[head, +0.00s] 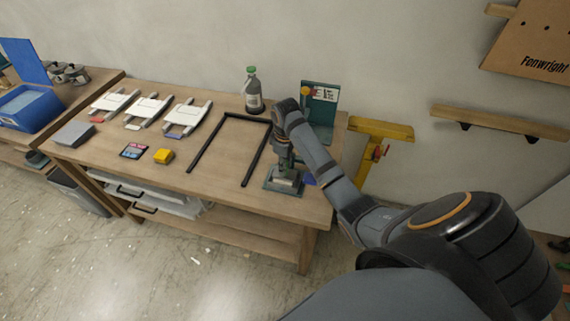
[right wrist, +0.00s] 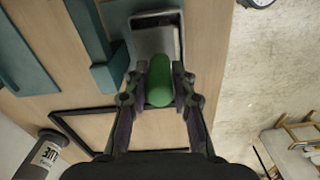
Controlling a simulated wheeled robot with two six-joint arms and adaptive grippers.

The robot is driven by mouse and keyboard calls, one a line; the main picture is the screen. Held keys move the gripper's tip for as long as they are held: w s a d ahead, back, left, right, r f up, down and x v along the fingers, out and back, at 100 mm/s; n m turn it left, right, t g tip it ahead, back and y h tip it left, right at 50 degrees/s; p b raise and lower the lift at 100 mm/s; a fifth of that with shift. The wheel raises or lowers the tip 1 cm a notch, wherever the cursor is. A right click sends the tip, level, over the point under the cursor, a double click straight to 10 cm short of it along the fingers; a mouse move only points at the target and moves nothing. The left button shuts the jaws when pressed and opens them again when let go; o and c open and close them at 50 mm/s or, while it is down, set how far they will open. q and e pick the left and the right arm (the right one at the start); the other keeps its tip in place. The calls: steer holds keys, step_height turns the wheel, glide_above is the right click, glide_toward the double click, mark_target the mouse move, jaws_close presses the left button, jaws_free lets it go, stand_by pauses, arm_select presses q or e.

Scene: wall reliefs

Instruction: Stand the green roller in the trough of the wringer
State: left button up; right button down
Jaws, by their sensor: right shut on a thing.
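The green roller (right wrist: 158,82) is between the two fingers of my right gripper (right wrist: 158,92), which is shut on it. In the head view my right gripper (head: 284,158) points down over the front right of the workbench. Below it is the wringer's teal base (head: 271,186) with a pale metal trough (head: 287,179). In the right wrist view the grey trough (right wrist: 153,22) lies just beyond the roller, and the roller's far end overlaps its near part. I cannot tell whether they touch. The roller is hidden in the head view. My left gripper is not in view.
A black open frame (head: 191,156) lies left of the wringer on the workbench (head: 215,182). A bottle with a green cap (head: 253,93) and a teal stand (head: 322,118) are behind. Bare wood lies between the block and frame.

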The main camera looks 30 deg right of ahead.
steer(key=shift+s+a+f, duration=0.1)
steer(key=shift+s+f, duration=0.2)
steer(key=shift+f, duration=0.2)
steer(key=c, duration=1.5)
jaws_free()
steer(key=o, duration=0.4)
steer(key=shift+w+f, duration=0.15)
steer(key=shift+w, duration=0.15)
